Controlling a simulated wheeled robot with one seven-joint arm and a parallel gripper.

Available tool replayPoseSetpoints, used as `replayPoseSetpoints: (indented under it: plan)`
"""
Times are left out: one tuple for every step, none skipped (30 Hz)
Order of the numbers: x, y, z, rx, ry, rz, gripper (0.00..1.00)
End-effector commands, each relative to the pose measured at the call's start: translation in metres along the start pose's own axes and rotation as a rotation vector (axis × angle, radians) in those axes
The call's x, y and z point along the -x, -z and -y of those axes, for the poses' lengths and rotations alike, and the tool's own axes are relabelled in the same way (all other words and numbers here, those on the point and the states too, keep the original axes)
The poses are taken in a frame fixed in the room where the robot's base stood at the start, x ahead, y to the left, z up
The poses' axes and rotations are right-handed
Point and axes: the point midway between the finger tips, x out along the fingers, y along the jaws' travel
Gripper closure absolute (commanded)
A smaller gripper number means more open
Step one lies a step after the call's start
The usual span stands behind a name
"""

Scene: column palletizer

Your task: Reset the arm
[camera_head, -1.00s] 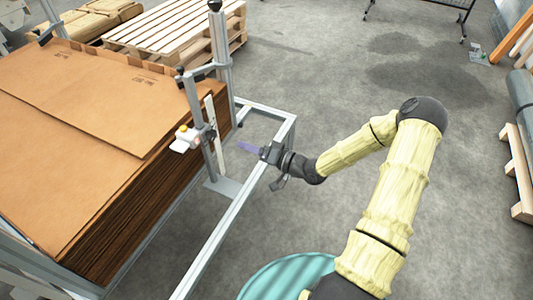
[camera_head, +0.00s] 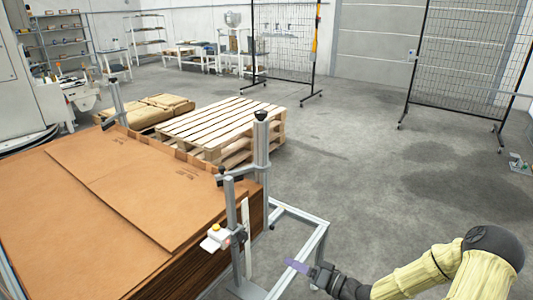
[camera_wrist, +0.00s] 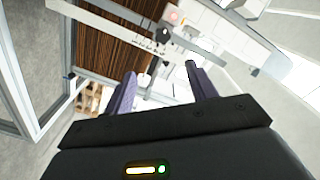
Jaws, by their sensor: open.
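My gripper (camera_head: 297,266) is at the lower middle of the head view, its purple fingers pointing left toward the aluminium frame. My arm, in a yellow sleeve, reaches in from the lower right. In the wrist view my gripper (camera_wrist: 162,84) shows two purple fingers spread apart with nothing between them. Beyond the fingers are a black knob and a ruler-like metal bar (camera_wrist: 112,25). The stack of brown cardboard sheets (camera_head: 100,215) lies left of my gripper, apart from it.
An aluminium frame (camera_head: 309,240) with upright posts stands between my arm and the cardboard. Wooden pallets (camera_head: 215,125) lie behind the stack. Mesh panels (camera_head: 285,40) stand at the back. The grey floor (camera_head: 370,180) on the right is largely clear.

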Motion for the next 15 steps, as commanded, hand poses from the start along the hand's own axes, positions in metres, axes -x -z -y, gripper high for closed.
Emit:
replayPoseSetpoints:
  plan:
    - [-0.002,-0.002,-0.001,0.011,-0.025,0.023,0.43]
    - [-0.003,-0.004,-0.003,0.019,-0.046,0.041,0.43]
    - [-0.004,-0.007,-0.006,0.034,-0.083,0.071,0.43]
    - [-0.005,-0.010,-0.009,0.045,-0.115,0.095,0.43]
    - [-0.005,-0.013,-0.011,0.059,-0.151,0.125,0.43]
    - [-0.005,-0.017,-0.015,0.080,-0.205,0.166,0.43]
    - [-0.004,-0.019,-0.019,0.098,-0.249,0.198,0.43]
    - [-0.003,-0.021,-0.021,0.115,-0.293,0.230,0.43]
    - [-0.001,-0.024,-0.025,0.139,-0.352,0.275,0.43]
    - [0.002,-0.026,-0.027,0.156,-0.395,0.305,0.43]
    - [0.005,-0.026,-0.029,0.174,-0.438,0.334,0.43]
    - [0.009,-0.027,-0.031,0.194,-0.495,0.371,0.43]
    - [0.013,-0.027,-0.031,0.210,-0.536,0.398,0.43]
    - [0.017,-0.026,-0.032,0.226,-0.576,0.424,0.43]
    - [0.022,-0.026,-0.031,0.244,-0.630,0.456,0.43]
